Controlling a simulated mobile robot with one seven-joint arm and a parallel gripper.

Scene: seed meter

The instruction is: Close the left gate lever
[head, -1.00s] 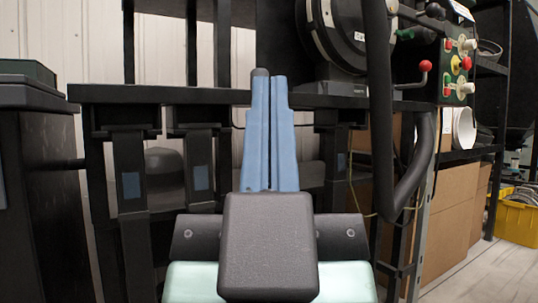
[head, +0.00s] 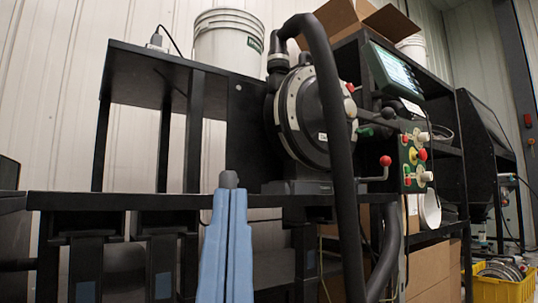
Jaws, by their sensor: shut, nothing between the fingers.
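The seed meter (head: 303,118), a round dark housing with a pale rim, stands on the black frame right of centre. To its right, a red-ball lever (head: 385,161) on a bent pale rod sticks out beside a green-handled lever (head: 364,131). I cannot tell which is the left gate lever. My gripper (head: 229,182) points up from the bottom, left of the meter. Its long blue fingers are together and empty, apart from any lever in the picture. Its body is below the view.
A green panel (head: 407,180) carries red, yellow and white knobs. A thick black hose (head: 335,110) passes in front of the meter. The dark shelf edge (head: 130,202) lies behind my fingers. A screen (head: 394,72) stands above, and a yellow crate (head: 488,290) is at lower right.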

